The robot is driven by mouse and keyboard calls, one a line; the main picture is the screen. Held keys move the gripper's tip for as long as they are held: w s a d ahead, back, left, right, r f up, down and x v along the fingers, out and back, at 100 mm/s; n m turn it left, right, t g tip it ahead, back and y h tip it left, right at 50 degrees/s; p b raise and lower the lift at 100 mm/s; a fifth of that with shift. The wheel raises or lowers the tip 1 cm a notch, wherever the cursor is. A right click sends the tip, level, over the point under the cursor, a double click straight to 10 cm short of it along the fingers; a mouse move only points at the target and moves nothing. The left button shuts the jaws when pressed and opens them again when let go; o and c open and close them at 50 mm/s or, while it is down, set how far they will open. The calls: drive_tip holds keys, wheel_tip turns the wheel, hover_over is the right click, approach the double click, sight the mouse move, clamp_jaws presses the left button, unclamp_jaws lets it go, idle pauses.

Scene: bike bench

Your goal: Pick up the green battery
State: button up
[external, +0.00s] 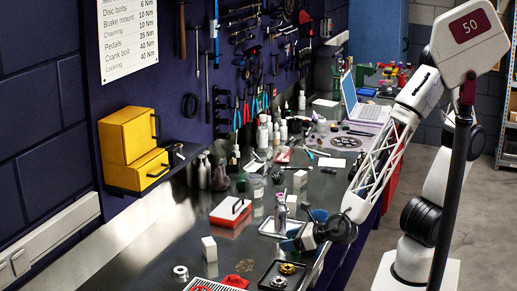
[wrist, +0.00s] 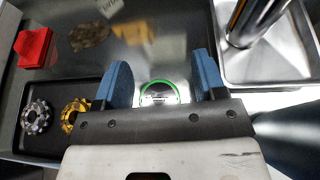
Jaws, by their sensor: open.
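In the wrist view, a round silver face with a green rim (wrist: 158,93), which looks like the green battery seen end-on, lies between the two blue fingers of my gripper (wrist: 160,80). The gripper is open, with visible gaps to the round object on both sides. Its lower edge is partly hidden by the gripper body. In the external view, my gripper (external: 301,225) is low over the bench near its front edge. I cannot make out the battery there; the gripper seems to hide it.
A black tray (wrist: 58,148) with a silver cog (wrist: 36,117) and a gold cog (wrist: 75,113) is left of the gripper. A metal tray (wrist: 290,72) with a tall chrome cylinder (wrist: 252,20) is close on the right. A red piece (wrist: 33,47) lies farther left.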

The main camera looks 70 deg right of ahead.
idle(0.3)
drive_tip(key=c, duration=1.1)
drive_tip(key=shift+o, duration=0.2)
drive_tip(key=shift+r, duration=0.15)
wheel_tip(320, 180, up, 10)
idle(0.4)
